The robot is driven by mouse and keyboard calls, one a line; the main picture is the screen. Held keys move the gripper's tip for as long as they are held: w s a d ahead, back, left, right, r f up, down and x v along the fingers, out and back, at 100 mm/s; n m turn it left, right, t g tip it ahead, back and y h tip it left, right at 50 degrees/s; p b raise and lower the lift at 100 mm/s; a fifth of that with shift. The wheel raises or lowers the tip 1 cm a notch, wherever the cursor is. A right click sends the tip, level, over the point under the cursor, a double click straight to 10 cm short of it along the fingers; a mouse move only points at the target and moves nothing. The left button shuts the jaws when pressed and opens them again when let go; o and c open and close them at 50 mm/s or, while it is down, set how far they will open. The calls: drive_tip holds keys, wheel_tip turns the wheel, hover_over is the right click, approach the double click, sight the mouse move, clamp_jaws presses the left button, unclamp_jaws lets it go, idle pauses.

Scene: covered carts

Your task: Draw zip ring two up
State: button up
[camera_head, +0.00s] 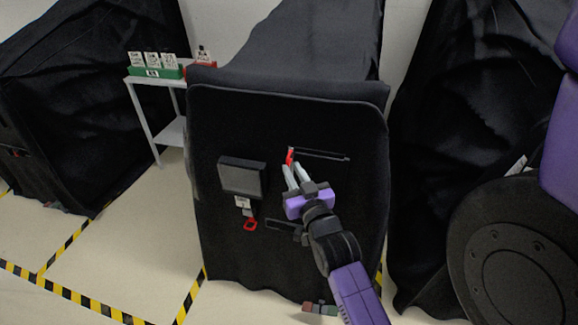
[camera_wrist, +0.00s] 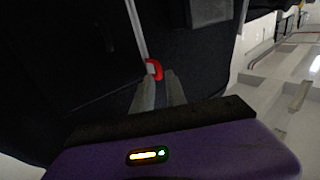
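A black covered cart (camera_head: 330,240) stands in front of me with two red pull rings on its face. The upper red ring (camera_head: 290,154) is at the left end of a thin horizontal slit. The lower red ring (camera_head: 250,225) hangs under a small white tag. My gripper (camera_head: 291,167) is at the upper ring. In the wrist view, my fingertips (camera_wrist: 159,77) are right at the red ring (camera_wrist: 153,68), which lies at the end of a pale strip. A small gap shows between the fingers; I cannot tell whether they clasp it. Ring numbers are not readable.
A dark box (camera_head: 242,176) sticks out on the cover left of my gripper. A white shelf (camera_head: 172,130) with a green tray (camera_head: 156,72) stands behind left. Other black covered carts flank this one. Striped tape (camera_head: 65,299) marks the floor.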

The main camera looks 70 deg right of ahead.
drive_tip(key=v, duration=0.3)
idle(0.6)
drive_tip(key=s+a+n+t+y, duration=0.1)
drive_tip(key=a+n+t+y, duration=0.15)
drive_tip(key=a, duration=0.75)
drive_tip(key=s+a+n+t+y, duration=0.2)
drive_tip(key=a+y, duration=0.1)
drive_tip(key=a, duration=0.7)
drive_tip(key=s+a+f+n+y, duration=0.2)
drive_tip(key=s+a+n+y, duration=0.4)
drive_tip(key=a, duration=0.7)
drive_tip(key=s+y, duration=0.2)
drive_tip(key=s, duration=0.1)
drive_tip(key=shift+g+y, duration=0.35)
drive_tip(key=shift+s+f, duration=0.1)
